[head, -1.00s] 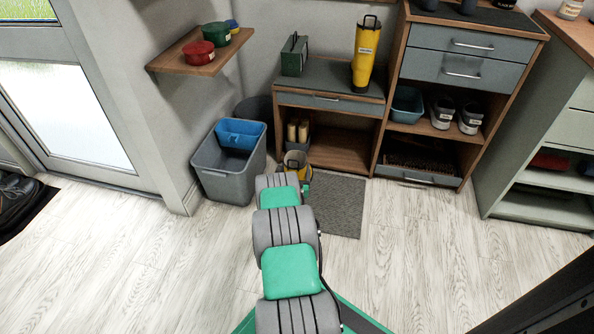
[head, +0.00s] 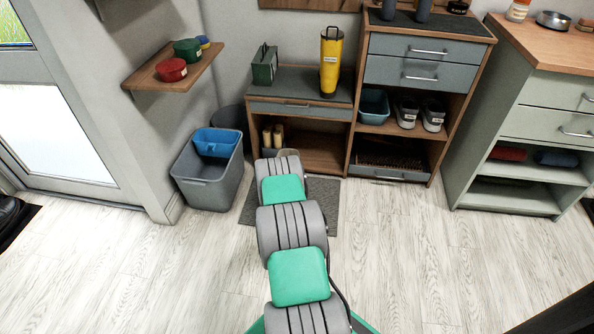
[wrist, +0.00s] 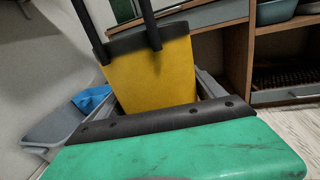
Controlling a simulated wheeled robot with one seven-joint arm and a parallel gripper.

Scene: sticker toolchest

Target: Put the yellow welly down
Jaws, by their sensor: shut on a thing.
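A yellow welly (wrist: 155,75) with a black rim and black loop handles fills the middle of the wrist view. My gripper (wrist: 165,92) is shut on it, with a grey finger on either side. Its lower part is hidden behind the green gripper body. In the head view my arm hides most of the gripper and the held welly. A second, similar yellow welly (head: 331,65) stands upright on the low bench (head: 290,91) at the back wall.
A green box (head: 264,66) stands on the bench left of the standing welly. A grey bin (head: 207,188) with a blue tub (head: 216,142) is left of the bench. A dark mat (head: 322,203) lies before it. Shoes (head: 407,112) sit in the right-hand shelf unit. Open floor lies in front.

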